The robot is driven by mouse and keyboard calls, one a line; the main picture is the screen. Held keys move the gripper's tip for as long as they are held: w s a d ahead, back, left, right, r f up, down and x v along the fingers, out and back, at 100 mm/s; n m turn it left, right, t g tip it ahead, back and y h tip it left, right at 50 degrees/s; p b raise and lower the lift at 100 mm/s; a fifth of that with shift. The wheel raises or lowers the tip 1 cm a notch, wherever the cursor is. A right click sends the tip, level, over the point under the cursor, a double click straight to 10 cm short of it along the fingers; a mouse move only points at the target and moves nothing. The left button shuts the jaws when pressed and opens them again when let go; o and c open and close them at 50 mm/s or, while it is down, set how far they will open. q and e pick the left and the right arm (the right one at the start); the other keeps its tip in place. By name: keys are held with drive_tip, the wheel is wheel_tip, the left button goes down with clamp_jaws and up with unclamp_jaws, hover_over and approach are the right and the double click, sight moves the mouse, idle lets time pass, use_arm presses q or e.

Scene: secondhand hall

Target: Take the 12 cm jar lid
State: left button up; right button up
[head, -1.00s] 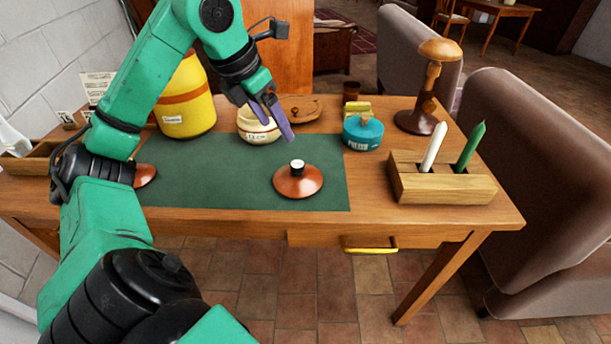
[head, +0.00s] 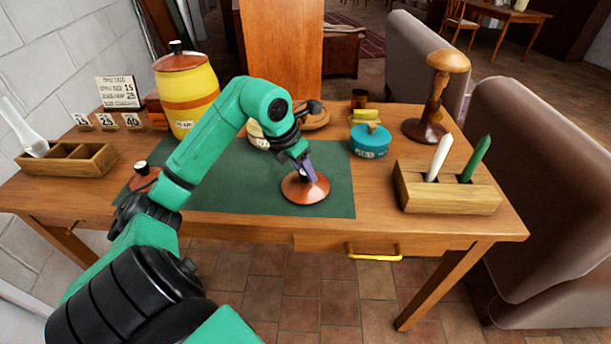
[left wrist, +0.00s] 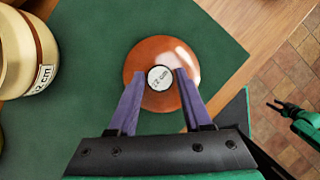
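The copper-brown jar lid (head: 318,193) lies on the green mat, with a pale round knob top; in the left wrist view this lid (left wrist: 160,102) shows a "12 cm" label on the knob. My left gripper (head: 309,172) is right above it, pointing down. In the left wrist view my left gripper (left wrist: 160,76) is open, its purple fingers on either side of the knob with small gaps. A cream jar (head: 258,136) stands behind my arm, mostly hidden; its "12 cm" label shows in the left wrist view (left wrist: 44,76). My right gripper (left wrist: 274,105) is small at the right there, fingers apart.
A second brown lid (head: 145,177) is partly behind my left arm. A yellow lidded jar (head: 187,100), a teal pot (head: 370,141), a candle block (head: 448,194), a wooden stand (head: 433,100) and a divided box (head: 70,163) surround the mat (head: 230,190). The mat's front is clear.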

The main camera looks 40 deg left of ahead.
use_arm(q)
clamp_jaws()
drive_tip(key=shift+r, duration=0.2)
